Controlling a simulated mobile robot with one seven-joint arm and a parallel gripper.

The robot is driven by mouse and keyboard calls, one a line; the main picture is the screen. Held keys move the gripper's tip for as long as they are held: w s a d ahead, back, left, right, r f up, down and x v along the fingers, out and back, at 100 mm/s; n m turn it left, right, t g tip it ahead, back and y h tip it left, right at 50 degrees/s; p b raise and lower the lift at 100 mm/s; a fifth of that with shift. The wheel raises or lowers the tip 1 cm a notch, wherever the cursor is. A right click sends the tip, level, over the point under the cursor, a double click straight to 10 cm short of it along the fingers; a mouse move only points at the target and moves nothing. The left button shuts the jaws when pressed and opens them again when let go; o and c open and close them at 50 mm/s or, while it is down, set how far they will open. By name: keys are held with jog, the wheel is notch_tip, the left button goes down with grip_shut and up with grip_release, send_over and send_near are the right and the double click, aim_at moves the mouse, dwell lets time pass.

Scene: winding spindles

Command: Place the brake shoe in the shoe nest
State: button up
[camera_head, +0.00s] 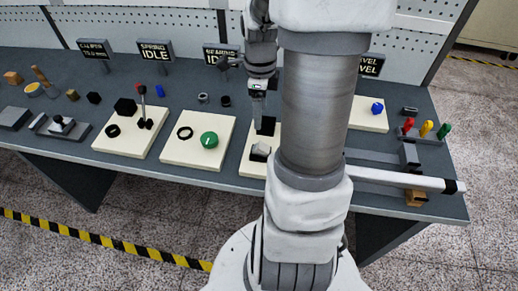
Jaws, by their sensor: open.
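My gripper (258,108) points down over the cream board in the middle of the bench, partly behind my own arm. It is open; the fingers are small in the picture. A black block (266,127) stands on the cream board (249,165) just below the fingers; I cannot tell whether they touch it. A small grey block (260,151) sits on a dark base nearer the board's front edge. I cannot tell for sure which of these is the brake shoe and which is the shoe nest. My arm hides the right part of this board.
To the left, one board holds a green knob (209,140) and a black ring (185,133); another holds a lever (143,104). Signs stand behind. At the right are a blue knob (377,108), coloured pegs (426,129) and a white rod (398,178).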

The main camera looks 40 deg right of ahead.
aim_at(261, 145)
notch_tip(261, 145, down, 13)
jog(key=shift+d+f, duration=0.15)
jog(key=shift+f, duration=0.05)
dwell(0.5)
grip_shut()
